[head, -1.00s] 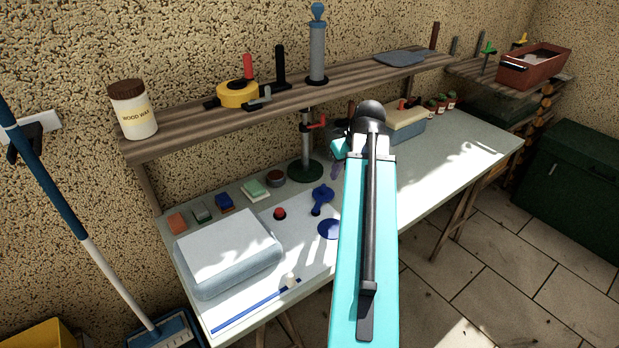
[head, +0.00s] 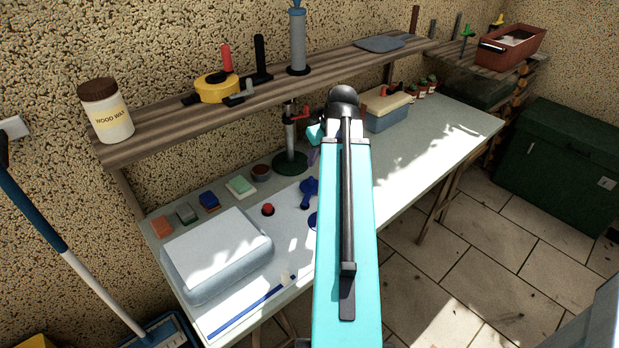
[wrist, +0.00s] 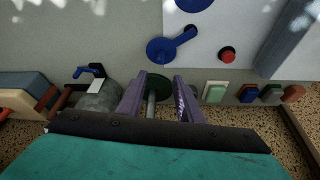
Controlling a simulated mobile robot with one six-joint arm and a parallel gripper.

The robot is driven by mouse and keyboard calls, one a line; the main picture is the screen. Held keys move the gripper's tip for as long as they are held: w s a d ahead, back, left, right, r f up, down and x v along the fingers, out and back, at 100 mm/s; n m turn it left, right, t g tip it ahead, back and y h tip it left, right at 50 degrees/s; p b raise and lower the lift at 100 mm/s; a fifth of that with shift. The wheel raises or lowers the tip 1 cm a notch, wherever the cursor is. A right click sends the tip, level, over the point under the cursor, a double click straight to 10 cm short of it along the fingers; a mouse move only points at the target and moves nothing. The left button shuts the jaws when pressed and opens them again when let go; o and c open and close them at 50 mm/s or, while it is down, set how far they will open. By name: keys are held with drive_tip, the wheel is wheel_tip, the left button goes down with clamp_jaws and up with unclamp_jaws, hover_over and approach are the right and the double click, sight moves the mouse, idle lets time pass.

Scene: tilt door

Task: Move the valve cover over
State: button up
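A blue piece with a round disc and a short arm (head: 309,190) lies on a pale panel on the workbench; it looks like the valve cover. In the wrist view the same blue piece (wrist: 162,49) is just beyond my fingertips, slightly left of centre. A second blue disc (wrist: 194,4) is cut off at the top edge there; in the head view it is partly behind my arm (head: 313,219). My gripper (wrist: 161,77) has its two purple fingers apart, with nothing held between them. In the head view my arm hides most of the gripper.
A red button (head: 267,209) sits beside the blue piece. A grey-white box (head: 217,252) stands at the bench's left. A stand with a green round base (head: 290,163) is close behind. Small coloured blocks line the back. The bench's right half (head: 430,140) is mostly clear.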

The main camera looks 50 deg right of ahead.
sight(311, 177)
drive_tip(key=shift+p+x, duration=1.2)
drive_tip(key=shift+x, duration=5.5)
drive_tip(key=shift+a, duration=0.1)
clamp_jaws()
